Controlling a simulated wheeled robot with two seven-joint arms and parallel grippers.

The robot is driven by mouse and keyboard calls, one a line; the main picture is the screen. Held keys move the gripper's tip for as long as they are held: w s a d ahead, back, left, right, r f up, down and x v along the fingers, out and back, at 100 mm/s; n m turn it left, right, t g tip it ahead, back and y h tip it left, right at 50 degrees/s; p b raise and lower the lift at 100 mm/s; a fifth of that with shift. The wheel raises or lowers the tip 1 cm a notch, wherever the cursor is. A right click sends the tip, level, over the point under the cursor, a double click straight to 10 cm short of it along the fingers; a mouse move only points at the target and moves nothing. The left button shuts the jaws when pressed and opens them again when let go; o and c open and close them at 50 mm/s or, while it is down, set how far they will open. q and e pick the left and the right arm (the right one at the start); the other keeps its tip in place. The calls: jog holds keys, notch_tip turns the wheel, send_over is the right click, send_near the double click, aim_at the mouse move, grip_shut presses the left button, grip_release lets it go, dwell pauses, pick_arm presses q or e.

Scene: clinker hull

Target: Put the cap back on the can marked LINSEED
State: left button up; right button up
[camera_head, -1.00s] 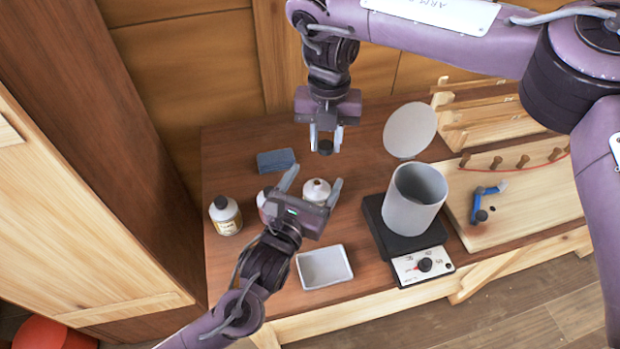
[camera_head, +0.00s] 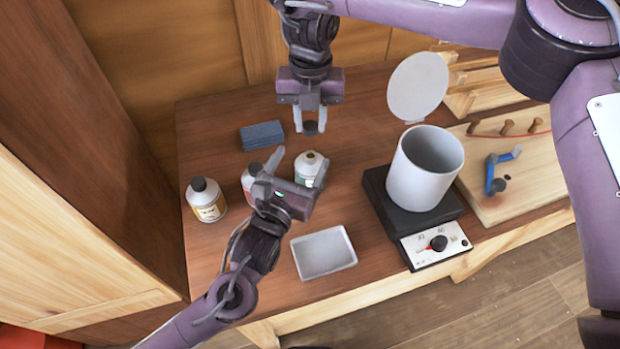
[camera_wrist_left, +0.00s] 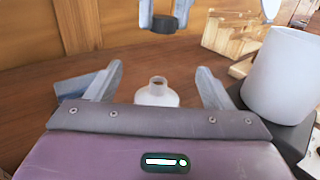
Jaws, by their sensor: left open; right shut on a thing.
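A white can with a green label (camera_head: 308,172) stands upright on the bench, its neck bare. In the left wrist view its open neck (camera_wrist_left: 158,82) shows between my fingers. I cannot read its label. My left gripper (camera_head: 298,166) is open, its fingers on either side of the can; contact is not clear. My right gripper (camera_head: 311,116) is shut on a small dark cap (camera_head: 311,129), held above and behind the can's neck in the head view. The cap also shows at the top of the left wrist view (camera_wrist_left: 164,25), apart from the can.
A second bottle (camera_head: 249,176) is partly hidden by my left gripper. A yellow-labelled, black-capped bottle (camera_head: 207,202) stands left. A blue block (camera_head: 262,135) lies behind, an empty tray (camera_head: 345,262) in front. A grey pot (camera_head: 416,185) stands on a black heater (camera_head: 375,194) to the right.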

aim_at(305, 180)
pick_arm(q)
jog(key=shift+s, duration=0.1)
pick_arm(e)
jog(key=shift+s, duration=0.15)
pick_arm(q)
notch_tip(305, 180, down, 8)
jog(key=shift+f, duration=0.15)
jog(key=x, duration=0.7)
jog(key=shift+w+r, duration=0.2)
jog(key=shift+w, duration=0.1)
jog(key=c, duration=1.1)
jog(key=shift+c, duration=0.2)
pick_arm(e)
jog(key=shift+f, duration=2.45)
